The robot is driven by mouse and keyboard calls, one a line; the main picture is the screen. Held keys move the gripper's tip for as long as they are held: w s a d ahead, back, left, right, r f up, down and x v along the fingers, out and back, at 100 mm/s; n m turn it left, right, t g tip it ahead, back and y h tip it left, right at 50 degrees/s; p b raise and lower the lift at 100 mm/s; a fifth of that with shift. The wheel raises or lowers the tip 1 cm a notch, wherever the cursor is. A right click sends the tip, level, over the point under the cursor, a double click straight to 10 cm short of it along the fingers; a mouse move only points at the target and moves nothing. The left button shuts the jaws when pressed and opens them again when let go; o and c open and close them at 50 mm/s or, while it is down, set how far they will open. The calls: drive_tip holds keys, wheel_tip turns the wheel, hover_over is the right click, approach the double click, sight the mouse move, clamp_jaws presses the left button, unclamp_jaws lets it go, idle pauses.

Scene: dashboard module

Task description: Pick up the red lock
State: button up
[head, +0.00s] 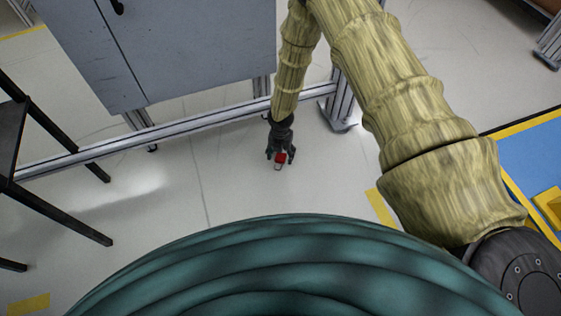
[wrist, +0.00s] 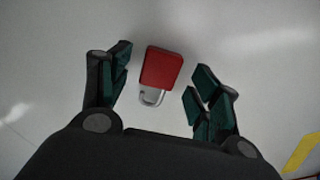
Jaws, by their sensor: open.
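The red lock (wrist: 161,68) lies on the pale floor, with its metal shackle (wrist: 151,96) pointing toward my gripper's palm in the wrist view. My gripper (wrist: 158,82) is open, with one dark green finger on each side of the lock. A gap shows between the lock and each finger, wider on the left. In the head view the lock (head: 280,158) shows as a small red block between the fingertips of my gripper (head: 280,157), which points down to the floor. I cannot tell the exact height of the fingertips above the floor.
A grey cabinet (head: 165,45) on a metal frame with a low rail (head: 180,126) stands just behind the lock. A black-legged piece of furniture (head: 60,208) is at the left. Yellow tape (head: 380,208) marks the floor at the right. The floor around the lock is clear.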

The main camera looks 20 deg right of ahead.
drive_tip(key=shift+f, duration=0.6)
drive_tip(key=shift+r, duration=0.1)
drive_tip(key=c, duration=1.2)
drive_tip(key=shift+r+p, duration=0.35)
drive_tip(key=shift+r, duration=0.1)
wheel_tip(320, 180, up, 3)
drive_tip(key=shift+f+p, duration=0.1)
drive_tip(key=shift+p, duration=0.9)
drive_tip(key=s+p, duration=0.2)
drive_tip(key=s, duration=0.3)
drive_tip(key=s+r+p, duration=0.1)
drive_tip(key=s+p, duration=0.1)
drive_tip(key=s, duration=0.3)
drive_tip(key=s+d+p, duration=0.1)
drive_tip(key=s+p, duration=0.1)
drive_tip(key=s, duration=0.4)
drive_tip(key=shift+r, duration=0.15)
